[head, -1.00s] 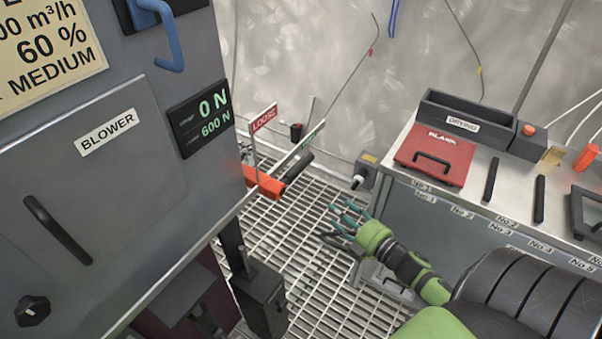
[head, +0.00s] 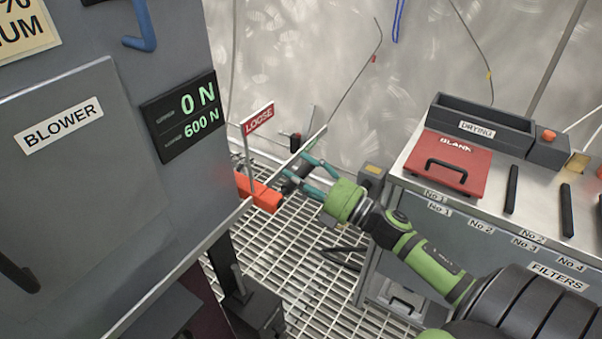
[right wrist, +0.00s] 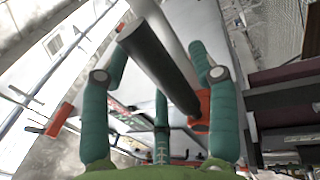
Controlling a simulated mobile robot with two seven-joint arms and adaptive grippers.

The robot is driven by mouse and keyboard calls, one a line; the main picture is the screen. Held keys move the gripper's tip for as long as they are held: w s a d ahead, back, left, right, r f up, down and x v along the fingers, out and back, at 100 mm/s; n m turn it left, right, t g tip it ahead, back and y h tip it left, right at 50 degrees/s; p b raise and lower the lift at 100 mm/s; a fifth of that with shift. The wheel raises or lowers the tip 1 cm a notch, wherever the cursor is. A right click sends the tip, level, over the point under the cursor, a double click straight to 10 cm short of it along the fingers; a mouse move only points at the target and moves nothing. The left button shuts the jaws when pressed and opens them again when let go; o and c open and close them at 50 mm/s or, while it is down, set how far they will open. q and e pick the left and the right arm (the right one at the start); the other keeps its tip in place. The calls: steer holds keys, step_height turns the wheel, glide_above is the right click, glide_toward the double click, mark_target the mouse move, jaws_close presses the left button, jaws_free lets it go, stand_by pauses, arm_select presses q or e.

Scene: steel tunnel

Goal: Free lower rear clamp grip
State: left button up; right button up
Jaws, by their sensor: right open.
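An orange-red clamp (head: 258,193) sticks out from the lower edge of the grey cabinet, with a black grip (head: 291,184) on its right end. My right gripper (head: 304,173), green with teal fingers, reaches in from the right and is open at the black grip. In the right wrist view the dark cylindrical grip (right wrist: 158,66) lies slanted between the spread fingers, with its orange-red mount (right wrist: 201,108) by the right finger. The fingers are not closed on it; contact is unclear. My left gripper is not in view.
A red LOOSE flag (head: 257,119) stands above the clamp. The cabinet display (head: 185,115) reads 0 N and 600 N. A steel bench (head: 415,155) with a red BLANK case (head: 447,163) stands at right. Grating floor (head: 290,255) lies between bench and cabinet.

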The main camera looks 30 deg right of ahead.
jaws_close()
